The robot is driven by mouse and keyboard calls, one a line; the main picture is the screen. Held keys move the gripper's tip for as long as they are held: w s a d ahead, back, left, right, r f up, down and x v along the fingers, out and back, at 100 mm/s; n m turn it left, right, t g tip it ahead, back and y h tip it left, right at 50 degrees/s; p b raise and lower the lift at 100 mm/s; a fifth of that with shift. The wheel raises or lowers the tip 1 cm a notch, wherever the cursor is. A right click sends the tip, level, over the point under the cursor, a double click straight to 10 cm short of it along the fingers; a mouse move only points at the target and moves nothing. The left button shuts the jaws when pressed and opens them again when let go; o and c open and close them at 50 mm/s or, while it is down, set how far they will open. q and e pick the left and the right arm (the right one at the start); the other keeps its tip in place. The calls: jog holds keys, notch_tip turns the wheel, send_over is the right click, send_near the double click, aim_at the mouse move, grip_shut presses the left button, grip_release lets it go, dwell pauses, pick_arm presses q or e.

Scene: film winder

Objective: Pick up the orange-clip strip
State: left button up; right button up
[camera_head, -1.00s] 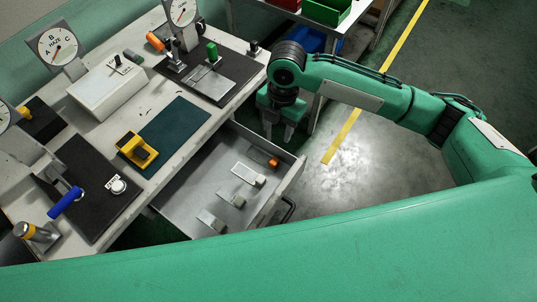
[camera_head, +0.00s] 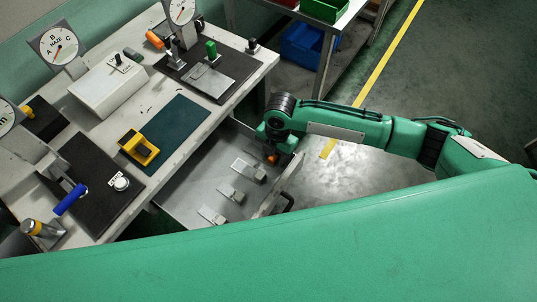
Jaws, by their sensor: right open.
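The orange clip (camera_head: 272,158) shows at the back right of the open drawer (camera_head: 180,195), partly covered by my right gripper; its strip is mostly hidden. My right gripper (camera_head: 270,147) is open and sits over that corner of the drawer, right at the clip. Its fingertips are largely hidden, so I cannot tell whether they touch the clip or strip. My left gripper is not in view.
The white bench (camera_head: 180,88) at the left holds dial gauges, a dark teal mat (camera_head: 178,127), a yellow block (camera_head: 138,147) and a blue-handled tool (camera_head: 68,200). The drawer's front wall and handle (camera_head: 287,202) stand below my right arm. A blue bin (camera_head: 305,45) is behind.

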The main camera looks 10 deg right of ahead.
jog(key=shift+f, duration=0.1)
jog(key=shift+c, duration=0.5)
grip_shut()
